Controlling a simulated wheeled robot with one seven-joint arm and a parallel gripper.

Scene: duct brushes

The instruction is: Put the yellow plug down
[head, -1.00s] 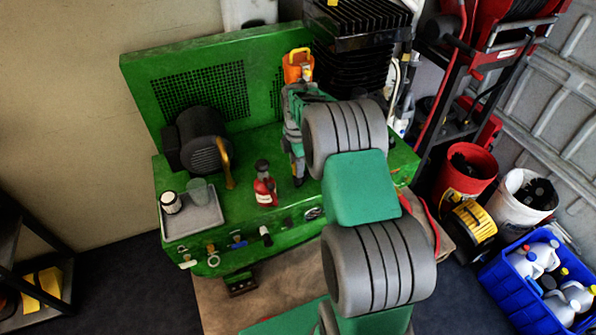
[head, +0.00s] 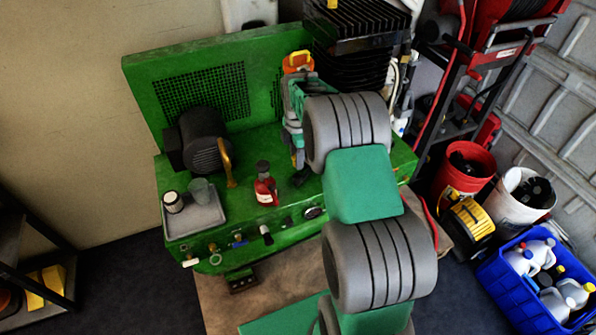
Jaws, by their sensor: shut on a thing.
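My gripper (head: 296,160) hangs fingers-down over the right part of the green machine's deck (head: 262,225), left of my large grey and green arm links. Only a small yellow patch (head: 294,158) shows at its fingertips; I take this to be the yellow plug, shut between the fingers. My wrist and fingers hide most of it. I cannot tell whether it touches the deck. A dark knob-like thing (head: 300,177) is just below and to the right of the fingertips.
A red bottle (head: 265,188) stands left of my gripper. A grey tray (head: 195,212) with two cups and a black motor (head: 203,145) are further left. Some deck near the bottle is clear.

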